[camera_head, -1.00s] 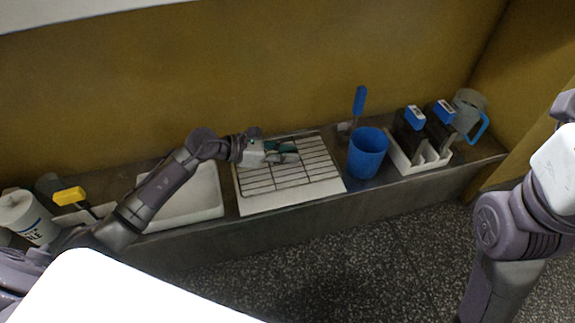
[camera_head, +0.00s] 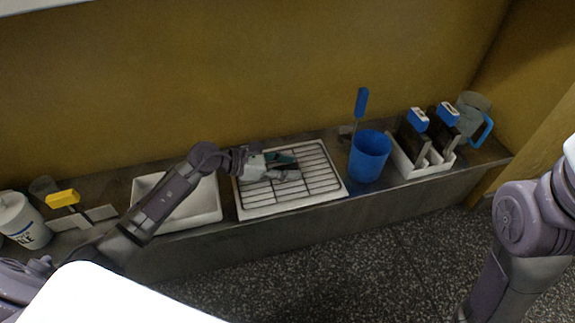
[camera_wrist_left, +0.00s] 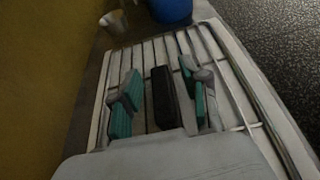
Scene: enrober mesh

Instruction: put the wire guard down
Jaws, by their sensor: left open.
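The wire guard (camera_head: 319,170), a grid of dark metal wires, lies over the white tray (camera_head: 296,206) on the counter. In the wrist view the guard's bars (camera_wrist_left: 150,55) run beneath my left gripper (camera_wrist_left: 160,92). Its teal-padded fingers are spread apart. A black block (camera_wrist_left: 163,98) shows between them; I cannot tell whether it is part of the guard. My right gripper is out of view.
A white bin (camera_head: 205,213) stands left of the tray, beyond it a yellow-handled tool (camera_head: 63,198) and a white tub (camera_head: 22,222). Right of the tray are a blue cup (camera_head: 369,158), a white rack (camera_head: 408,166) with blue-topped tools, and a jug (camera_head: 472,112). The wall is close behind.

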